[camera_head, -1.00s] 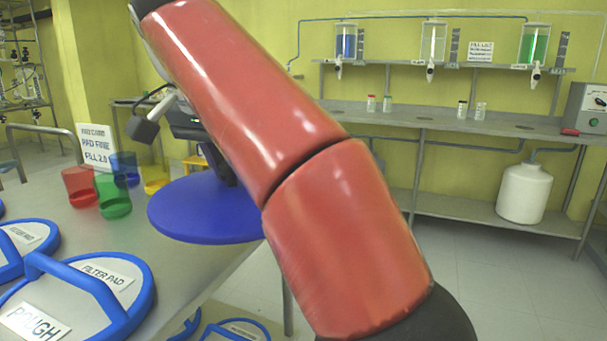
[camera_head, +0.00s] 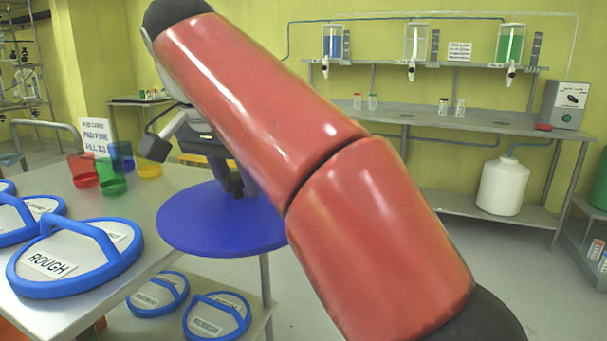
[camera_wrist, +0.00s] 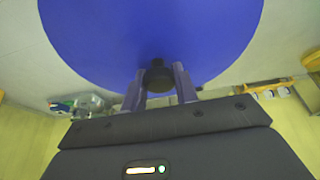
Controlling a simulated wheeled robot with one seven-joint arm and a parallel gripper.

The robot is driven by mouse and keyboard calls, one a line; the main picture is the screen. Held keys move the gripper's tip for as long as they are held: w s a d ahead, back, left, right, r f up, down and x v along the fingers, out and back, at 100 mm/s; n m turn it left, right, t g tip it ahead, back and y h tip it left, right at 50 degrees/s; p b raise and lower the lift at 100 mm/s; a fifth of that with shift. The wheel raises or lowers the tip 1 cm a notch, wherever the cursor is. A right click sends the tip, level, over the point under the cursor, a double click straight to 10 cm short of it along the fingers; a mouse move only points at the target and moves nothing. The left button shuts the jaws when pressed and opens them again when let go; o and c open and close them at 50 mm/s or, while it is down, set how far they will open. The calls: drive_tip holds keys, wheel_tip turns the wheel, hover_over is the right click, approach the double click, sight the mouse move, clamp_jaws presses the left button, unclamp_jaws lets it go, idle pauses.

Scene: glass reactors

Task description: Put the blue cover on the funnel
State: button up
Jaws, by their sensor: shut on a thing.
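The blue cover (camera_head: 215,222) is a flat round disc with a dark knob on top. In the head view my gripper (camera_head: 237,188) holds the cover roughly level, beside the right edge of the metal table and partly over the floor. I see no funnel in either view.
The table (camera_head: 155,195) carries blue-rimmed filter pads (camera_head: 70,285), coloured beakers (camera_head: 112,180) and a sign (camera_head: 96,137). More pads lie on a lower shelf. A rear bench (camera_head: 440,128) holds small jars. A white tank (camera_head: 502,186) stands under it.

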drive_tip(key=w+d+f+n, duration=0.1)
drive_tip(key=w+d+f, duration=0.2)
drive_tip(key=d+f, duration=0.5)
drive_tip(key=w+d+f+n+y, duration=0.1)
drive_tip(key=d+f, duration=0.7)
drive_tip(key=f, duration=1.7)
drive_tip(key=w+d+f+n, duration=0.2)
drive_tip(key=w+d+f, duration=0.4)
drive_tip(key=f, duration=1)
drive_tip(key=d, duration=0.3)
drive_tip(key=shift+f+y, duration=0.25)
drive_tip(key=shift+y, duration=0.15)
drive_tip(key=shift+w, duration=0.15)
